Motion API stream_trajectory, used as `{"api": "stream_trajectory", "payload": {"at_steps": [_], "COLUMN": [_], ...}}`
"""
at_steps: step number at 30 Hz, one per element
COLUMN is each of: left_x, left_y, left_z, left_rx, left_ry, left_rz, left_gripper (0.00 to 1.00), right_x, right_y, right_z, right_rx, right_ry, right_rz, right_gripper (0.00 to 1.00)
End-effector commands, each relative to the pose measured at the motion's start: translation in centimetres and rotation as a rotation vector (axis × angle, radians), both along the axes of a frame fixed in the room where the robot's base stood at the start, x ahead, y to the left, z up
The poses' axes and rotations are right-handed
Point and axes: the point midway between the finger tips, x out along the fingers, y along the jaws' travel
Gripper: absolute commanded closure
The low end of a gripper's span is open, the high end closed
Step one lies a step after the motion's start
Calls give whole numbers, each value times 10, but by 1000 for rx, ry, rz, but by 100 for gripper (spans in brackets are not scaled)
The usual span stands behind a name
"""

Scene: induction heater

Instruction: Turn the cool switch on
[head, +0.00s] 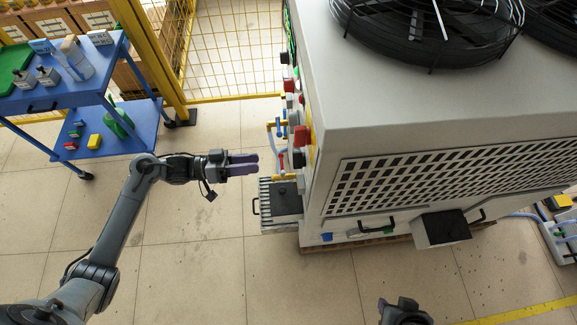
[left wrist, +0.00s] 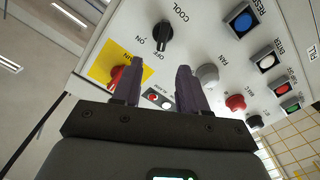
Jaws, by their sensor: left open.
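The cool switch (left wrist: 162,40) is a black rotary knob on the light grey control panel, with the labels COOL, ON and OFF around it. Its handle stands roughly upright in the left wrist view; I cannot tell for sure which label it points to. My left gripper (left wrist: 158,78) is open and empty, its two dark purple fingers facing the panel below the knob in that view, apart from it. In the head view my left gripper (head: 244,164) is left of the heater (head: 320,100). My right gripper (head: 404,310) is partly visible at the bottom edge; its jaws are unclear.
Near the cool switch are a red switch on a yellow plate (left wrist: 104,62), a grey fan knob (left wrist: 208,76) and several coloured buttons. A blue cart (head: 75,92) and yellow fence (head: 235,45) stand behind.

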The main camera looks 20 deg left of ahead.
Motion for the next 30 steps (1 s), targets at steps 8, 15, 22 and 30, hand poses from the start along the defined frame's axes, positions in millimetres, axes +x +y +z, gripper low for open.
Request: {"api": "stream_trajectory", "payload": {"at_steps": [8,15,22,30], "left_x": [12,30,47,56], "left_y": [-14,-48,-77,-94], "left_z": [-2,-2,-3,-3], "left_rx": [-1,-2,-2,1], "left_ry": [-18,-17,-16,-14], "left_rz": [0,-2,1,0], "left_gripper": [57,57,57,57], "right_x": [-1,-1,-1,0], "right_y": [-2,-2,-2,-1], "right_z": [-11,-15,-20,-23], "right_rx": [-7,-7,-7,-2], "right_ry": [0,-1,-1,0], "right_rz": [4,4,4,1], "right_gripper": [57,57,57,57]}}
